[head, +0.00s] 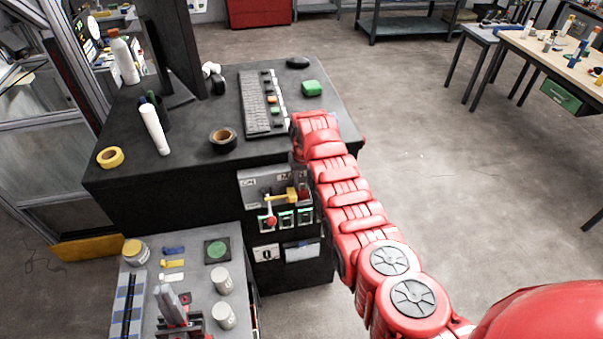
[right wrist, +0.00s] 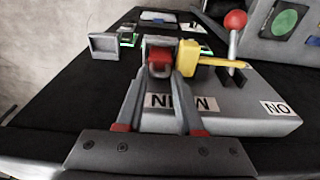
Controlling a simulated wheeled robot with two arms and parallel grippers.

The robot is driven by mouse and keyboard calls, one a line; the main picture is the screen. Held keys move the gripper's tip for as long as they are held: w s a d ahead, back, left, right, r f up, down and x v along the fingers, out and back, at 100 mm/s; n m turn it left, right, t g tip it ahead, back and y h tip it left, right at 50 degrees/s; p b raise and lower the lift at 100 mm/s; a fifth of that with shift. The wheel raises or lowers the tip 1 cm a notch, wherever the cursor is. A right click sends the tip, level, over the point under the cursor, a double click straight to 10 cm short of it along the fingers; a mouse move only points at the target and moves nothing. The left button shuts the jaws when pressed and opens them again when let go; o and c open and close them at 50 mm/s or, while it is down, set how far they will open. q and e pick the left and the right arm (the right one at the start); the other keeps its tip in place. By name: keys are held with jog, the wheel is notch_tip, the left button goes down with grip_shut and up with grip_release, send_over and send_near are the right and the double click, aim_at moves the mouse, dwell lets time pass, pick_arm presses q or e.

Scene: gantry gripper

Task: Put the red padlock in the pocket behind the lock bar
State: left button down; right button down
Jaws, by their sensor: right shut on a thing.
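The red padlock (right wrist: 160,60) is between the fingertips of my right gripper (right wrist: 167,74), which is shut on it in the right wrist view. A grey frame shows around the padlock's far side; I cannot tell whether the padlock is inside it. The yellow lock bar (right wrist: 190,54) is just right of the padlock, and it also shows on the panel in the head view (head: 281,196). A lever with a red knob (right wrist: 235,20) stands beyond the bar. In the head view my left gripper (head: 174,298) is above the small grey table; its finger opening is unclear.
The grey panel (head: 257,187) is on the front of the black bench (head: 185,180). A keyboard (head: 258,103), tape rolls and bottles stand on the bench. The small table (head: 195,250) carries jars, a green-disc plate (head: 217,250) and small coloured parts.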

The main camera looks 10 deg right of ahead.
jog(key=shift+s+f+b, duration=0.1)
jog(key=shift+s+b, duration=0.15)
jog(key=shift+b, duration=0.1)
jog(key=c, duration=0.8)
grip_release()
jog(key=shift+c, duration=0.2)
jog(key=o, duration=0.3)
jog(key=shift+w+f, duration=0.1)
jog(key=shift+w, duration=0.1)
jog(key=shift+s, duration=0.1)
